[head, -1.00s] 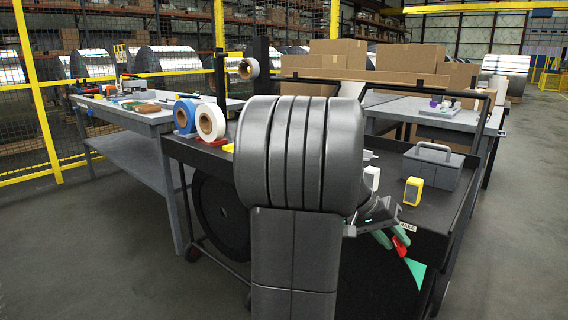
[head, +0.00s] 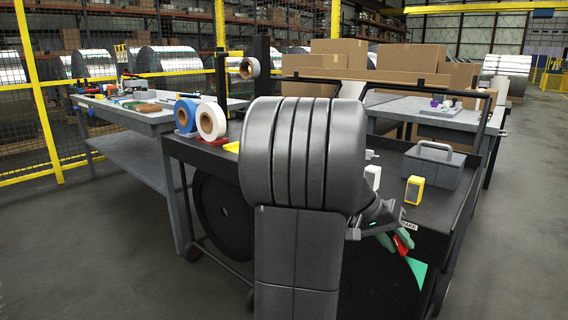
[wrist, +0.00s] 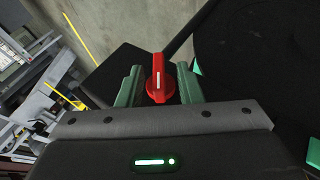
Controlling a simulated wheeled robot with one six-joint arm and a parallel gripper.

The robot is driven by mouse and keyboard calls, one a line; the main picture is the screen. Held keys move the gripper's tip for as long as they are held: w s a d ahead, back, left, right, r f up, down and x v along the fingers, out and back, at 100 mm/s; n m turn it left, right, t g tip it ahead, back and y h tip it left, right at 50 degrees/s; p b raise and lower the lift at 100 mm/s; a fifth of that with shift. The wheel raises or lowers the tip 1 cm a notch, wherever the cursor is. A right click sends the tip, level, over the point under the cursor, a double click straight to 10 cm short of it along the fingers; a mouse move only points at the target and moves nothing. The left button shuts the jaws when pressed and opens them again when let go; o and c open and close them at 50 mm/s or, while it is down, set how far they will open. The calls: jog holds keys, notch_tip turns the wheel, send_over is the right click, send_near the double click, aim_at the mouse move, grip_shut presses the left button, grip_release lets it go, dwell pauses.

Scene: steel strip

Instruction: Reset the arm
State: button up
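A red knob-like piece with a white line (wrist: 158,82) sits between the two green fingers of my gripper (wrist: 159,88) in the wrist view. The fingers stand apart on either side of it, and its narrow raised handle looks clear of both. In the head view my gripper (head: 396,240) is low at the front right of the dark cart (head: 440,205), with the red piece (head: 402,246) at its fingers. My own large grey arm part hides much of the cart.
On the cart are a grey toolbox (head: 434,164), a yellow-and-white box (head: 414,190), a white roll (head: 210,121) and a blue roll (head: 186,115). A grey workbench (head: 150,115) stands left, cardboard boxes (head: 375,60) behind. Floor at left is open.

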jog(key=p+v, duration=0.5)
jog(key=v, duration=0.9)
jog(key=b+x, duration=0.6)
jog(key=x, duration=0.8)
jog(key=shift+d+f, duration=0.1)
jog(key=shift+f, duration=0.15)
jog(key=shift+d+r+y+p, duration=0.2)
jog(key=shift+y+p, duration=0.1)
jog(key=shift+p, duration=0.1)
jog(key=shift+s+m+t+y+p, duration=0.15)
jog(key=shift+m+t+y+p, duration=0.2)
jog(key=shift+t+y, duration=0.7)
jog(key=shift+r+y, duration=0.25)
jog(key=p+v, duration=0.5)
jog(key=v, duration=0.9)
jog(key=s+a+f+n+t+y, duration=0.2)
jog(key=s+a+f+n, duration=0.2)
jog(key=f, duration=0.7)
jog(key=s+a+f+n+t+y, duration=0.1)
jog(key=s+a+f+n, duration=0.3)
jog(key=s+a+f, duration=0.4)
jog(key=s+f+y+b, duration=0.1)
jog(key=s+f, duration=0.2)
jog(key=f, duration=0.1)
jog(key=shift+s+t, duration=0.2)
jog(key=shift+t, duration=0.15)
